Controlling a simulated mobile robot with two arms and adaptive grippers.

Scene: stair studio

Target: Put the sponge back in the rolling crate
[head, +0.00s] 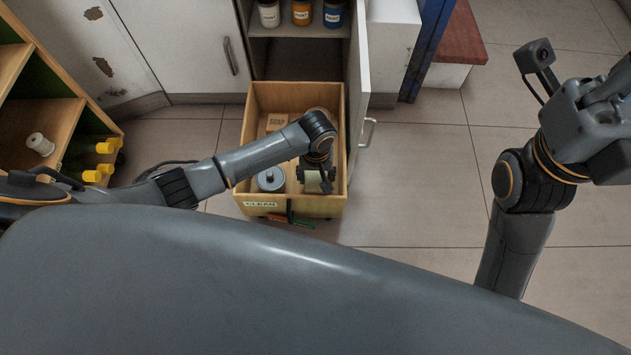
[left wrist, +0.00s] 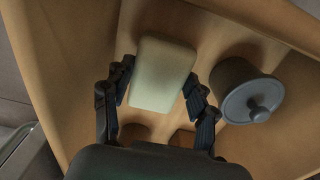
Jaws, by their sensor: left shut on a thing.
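The sponge (left wrist: 162,74) is a pale green block with rounded edges. My left gripper (left wrist: 160,88) is shut on it, with a dark finger on each side. In the head view the left gripper (head: 316,176) reaches down inside the wooden rolling crate (head: 325,207), at its front right, and part of the sponge (head: 313,187) shows there. Whether the sponge touches the crate floor cannot be told. The crate is open at the top and labelled CLEAN. My right gripper (head: 606,105) is at the right edge, apart from the crate, its fingers unclear.
A grey lidded pot (head: 271,179) stands in the crate, left of the sponge; it also shows in the left wrist view (left wrist: 247,94). A soap box (head: 277,122) is at the back. An open cabinet door (head: 360,85) stands close on the right. Floor to the right is clear.

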